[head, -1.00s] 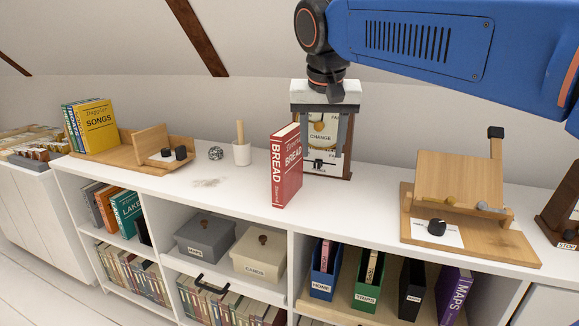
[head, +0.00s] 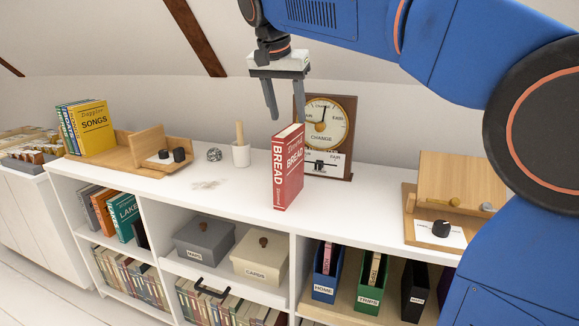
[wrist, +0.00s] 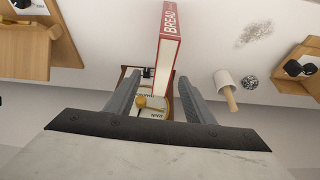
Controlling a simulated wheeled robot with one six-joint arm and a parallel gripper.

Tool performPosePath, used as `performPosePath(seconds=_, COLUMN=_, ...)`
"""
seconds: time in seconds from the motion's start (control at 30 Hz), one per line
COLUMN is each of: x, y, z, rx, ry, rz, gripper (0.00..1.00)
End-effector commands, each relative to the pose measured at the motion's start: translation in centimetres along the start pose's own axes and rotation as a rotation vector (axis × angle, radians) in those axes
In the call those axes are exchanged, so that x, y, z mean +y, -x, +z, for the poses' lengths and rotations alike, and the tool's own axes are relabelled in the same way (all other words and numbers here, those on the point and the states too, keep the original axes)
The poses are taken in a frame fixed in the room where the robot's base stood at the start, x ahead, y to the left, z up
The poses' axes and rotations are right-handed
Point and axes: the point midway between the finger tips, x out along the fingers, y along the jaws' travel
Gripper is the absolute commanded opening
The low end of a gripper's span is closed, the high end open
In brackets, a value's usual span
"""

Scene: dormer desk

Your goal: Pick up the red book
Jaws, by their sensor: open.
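The red book (head: 288,168), with BREAD on its spine and cover, stands upright on the white shelf top near the front edge. My gripper (head: 288,112) is open and empty, above and a little behind the book's top. In the wrist view the red book (wrist: 171,38) shows its spine and pale page edges, ahead of my gripper (wrist: 153,82) and roughly in line with the gap between the fingers. Nothing is between the fingertips that I can see touching them.
A barometer-like dial (head: 326,125) on a wooden stand is close behind the book. A white cup (head: 241,154) with a wooden handle stands left of it. A wooden stand (head: 462,180) is at right. Shelf top left of the book is mostly clear.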

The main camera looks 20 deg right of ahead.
Motion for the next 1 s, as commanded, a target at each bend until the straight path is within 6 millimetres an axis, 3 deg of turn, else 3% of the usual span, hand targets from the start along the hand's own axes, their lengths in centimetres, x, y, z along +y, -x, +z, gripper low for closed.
performPosePath(seconds=0.3, x=0.0, y=-5.0, z=0.0, rx=-0.001, ry=0.000, rz=0.002, gripper=0.48)
performPosePath(seconds=0.57, x=-0.1, y=-6.6, z=-0.1, rx=-0.001, ry=0.000, rz=0.002, gripper=0.48)
performPosePath(seconds=0.8, x=-0.7, y=-9.7, z=-0.4, rx=-0.001, ry=0.000, rz=0.002, gripper=0.48)
performPosePath(seconds=1.0, x=-0.6, y=-11.1, z=-0.5, rx=0.000, ry=-0.001, rz=0.000, gripper=0.48)
